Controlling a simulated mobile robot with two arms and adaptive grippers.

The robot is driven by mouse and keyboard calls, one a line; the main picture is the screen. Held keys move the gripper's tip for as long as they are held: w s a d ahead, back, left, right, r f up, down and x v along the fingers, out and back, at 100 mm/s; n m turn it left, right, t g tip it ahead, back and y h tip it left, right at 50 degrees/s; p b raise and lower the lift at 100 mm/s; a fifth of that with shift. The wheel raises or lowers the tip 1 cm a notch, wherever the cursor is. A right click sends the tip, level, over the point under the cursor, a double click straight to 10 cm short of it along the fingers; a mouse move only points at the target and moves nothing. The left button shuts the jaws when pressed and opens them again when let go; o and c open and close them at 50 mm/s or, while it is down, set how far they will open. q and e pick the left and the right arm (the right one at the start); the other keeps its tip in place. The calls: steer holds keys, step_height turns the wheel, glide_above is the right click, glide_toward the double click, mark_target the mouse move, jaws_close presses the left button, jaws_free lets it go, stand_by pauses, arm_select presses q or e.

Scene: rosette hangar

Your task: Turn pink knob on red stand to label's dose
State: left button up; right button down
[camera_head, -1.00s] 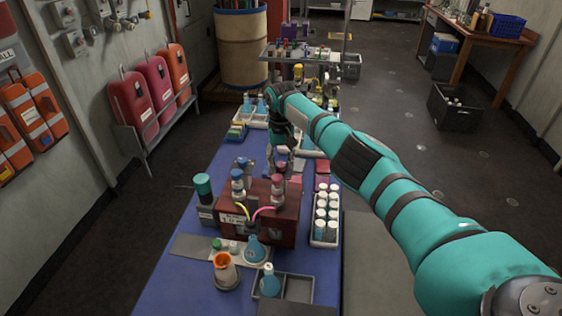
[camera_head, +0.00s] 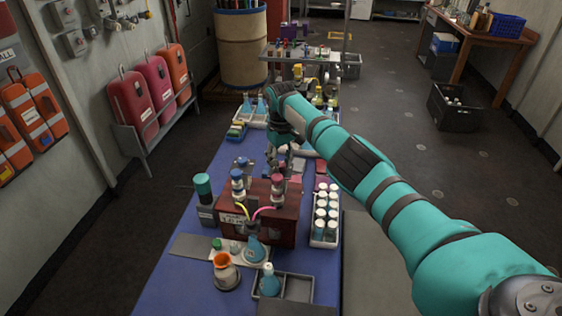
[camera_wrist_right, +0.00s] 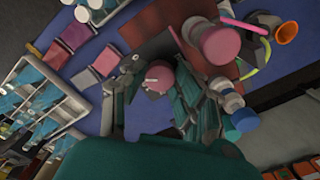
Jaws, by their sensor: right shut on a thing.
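The red stand (camera_head: 275,230) sits on the blue table and carries blue-topped and pink-topped knobs on pale stems. A white label (camera_head: 232,218) is on its front; its writing is too small to read. My right gripper (camera_head: 281,158) is at the stand's far right side, mostly hidden by its own arm. In the right wrist view the fingers stand on both sides of a pink knob (camera_wrist_right: 160,77) and are shut on it. A nearer pink knob (camera_wrist_right: 215,42) is beside the fingers, apart from that grip. My left gripper does not show.
A rack of white-capped bottles (camera_head: 325,212) stands right of the red stand. An orange-rimmed beaker (camera_head: 225,270) and a blue flask (camera_head: 254,248) stand in front. A green-capped bottle (camera_head: 203,188) is to the left. More trays lie farther back.

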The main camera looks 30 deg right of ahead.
mark_target(281, 164)
steer(key=n, duration=0.5)
steer(key=shift+n, duration=0.4)
steer(key=n, duration=0.4)
steer(key=shift+n, duration=0.4)
steer(key=c, duration=1)
jaws_free()
step_height(281, 164, up, 12)
steer(key=shift+f, duration=0.15)
